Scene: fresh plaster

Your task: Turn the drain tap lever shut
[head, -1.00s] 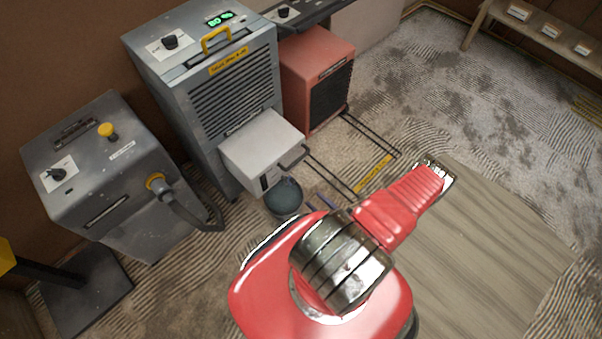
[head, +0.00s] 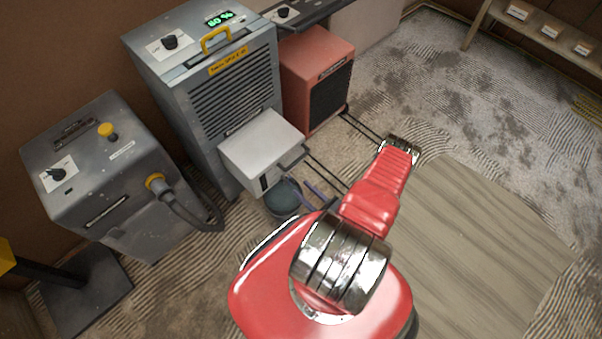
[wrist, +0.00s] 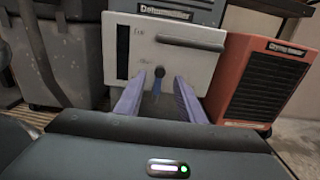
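The drain tap is a dark knob with a blue lever (wrist: 158,95) on the front of the white tank (wrist: 140,65), centred in the wrist view. The lever points down, its lower end close to my gripper body's edge. The tank (head: 260,145) juts from the grey dehumidifier (head: 215,105) in the head view. My gripper (wrist: 155,88) is open, with purple fingers on both sides of the lever and nothing between them clearly touched. In the head view the fingers (head: 315,189) show beside my red arm, which hides the rest of the gripper.
A dark bucket (head: 282,200) stands on the floor below the tank. A red dryer (head: 318,80) stands right of the dehumidifier. A grey cabinet with a hose (head: 105,165) stands at left.

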